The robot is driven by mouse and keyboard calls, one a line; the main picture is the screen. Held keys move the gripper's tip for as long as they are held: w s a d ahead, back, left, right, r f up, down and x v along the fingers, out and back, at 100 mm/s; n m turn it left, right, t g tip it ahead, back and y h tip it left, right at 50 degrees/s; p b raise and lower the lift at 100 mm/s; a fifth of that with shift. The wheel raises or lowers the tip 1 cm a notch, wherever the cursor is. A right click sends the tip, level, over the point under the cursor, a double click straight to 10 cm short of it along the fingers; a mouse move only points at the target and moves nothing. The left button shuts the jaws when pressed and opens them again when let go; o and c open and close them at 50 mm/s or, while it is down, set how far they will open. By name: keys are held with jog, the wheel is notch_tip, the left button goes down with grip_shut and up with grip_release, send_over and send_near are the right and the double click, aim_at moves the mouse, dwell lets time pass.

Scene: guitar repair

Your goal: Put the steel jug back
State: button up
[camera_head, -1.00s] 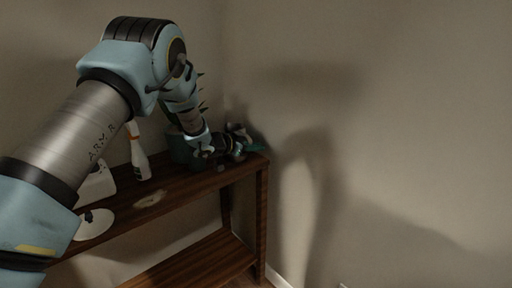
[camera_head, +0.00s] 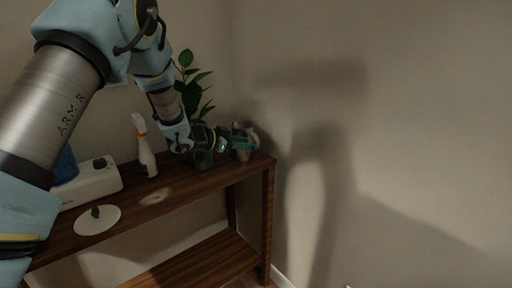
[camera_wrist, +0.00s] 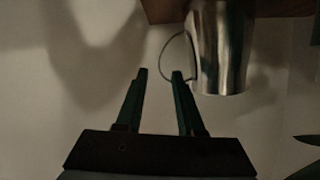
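The steel jug (camera_head: 243,153) is at the right end of the wooden shelf top, partly hidden behind my fingers. In the wrist view the jug (camera_wrist: 222,45) is a shiny metal cylinder at the upper right, with a thin curved handle on its left side. My gripper (camera_head: 236,143) is beside the jug in the head view. In the wrist view my gripper (camera_wrist: 160,74) has its two dark green fingers apart, with nothing clamped between them. The right fingertip is near the handle; I cannot tell whether they touch.
The shelf unit (camera_head: 215,181) stands against the wall. A potted plant (camera_head: 192,92) stands behind my wrist. Left along the top are a white bottle with orange (camera_head: 145,153), a white box (camera_head: 95,184) and a white disc (camera_head: 90,225). The lower shelf (camera_head: 205,262) looks clear.

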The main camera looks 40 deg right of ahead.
jog(key=shift+v, duration=1.65)
